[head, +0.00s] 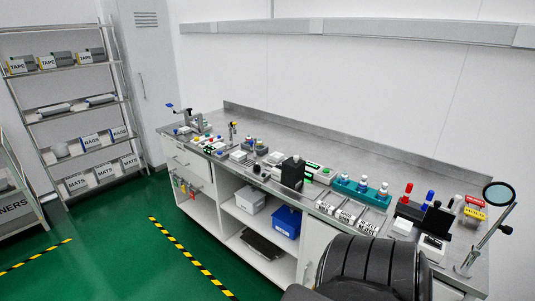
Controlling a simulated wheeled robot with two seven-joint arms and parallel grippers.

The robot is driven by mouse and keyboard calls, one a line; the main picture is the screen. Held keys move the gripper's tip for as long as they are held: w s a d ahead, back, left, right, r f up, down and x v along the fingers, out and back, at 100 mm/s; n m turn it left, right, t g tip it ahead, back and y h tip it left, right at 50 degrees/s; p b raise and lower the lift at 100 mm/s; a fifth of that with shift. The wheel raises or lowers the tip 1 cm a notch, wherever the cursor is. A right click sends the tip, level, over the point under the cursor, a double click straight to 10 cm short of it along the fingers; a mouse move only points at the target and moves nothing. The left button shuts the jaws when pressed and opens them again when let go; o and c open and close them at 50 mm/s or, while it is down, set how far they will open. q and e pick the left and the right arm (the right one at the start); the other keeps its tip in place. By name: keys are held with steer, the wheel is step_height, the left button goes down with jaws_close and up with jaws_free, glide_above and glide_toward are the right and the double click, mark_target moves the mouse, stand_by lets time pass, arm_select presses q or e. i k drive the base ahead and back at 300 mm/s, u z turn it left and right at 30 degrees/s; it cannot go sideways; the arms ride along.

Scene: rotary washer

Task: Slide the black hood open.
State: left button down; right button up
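A small upright black box-like cover (291,173) stands near the front edge of the bench, left of its middle. It looks like the black hood, but I cannot tell for certain at this size. A pale unit with green parts (316,172) is beside it on the right, partly hidden behind it. I cannot tell whether the cover is open or shut. Neither of my grippers shows in the head view.
The steel bench (300,143) runs along the wall. A teal rack (361,189) and a magnifier (499,195) stand to the right. A black ribbed chair-like form (370,262) blocks the bottom right. Shelving (85,110) stands left. Green floor (110,240) is clear.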

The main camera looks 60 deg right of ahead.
mark_target(293, 168)
steer(key=z, duration=0.2)
steer(key=i, duration=0.75)
steer(key=z, duration=0.85)
steer(key=i, duration=0.45)
steer(key=z, duration=0.45)
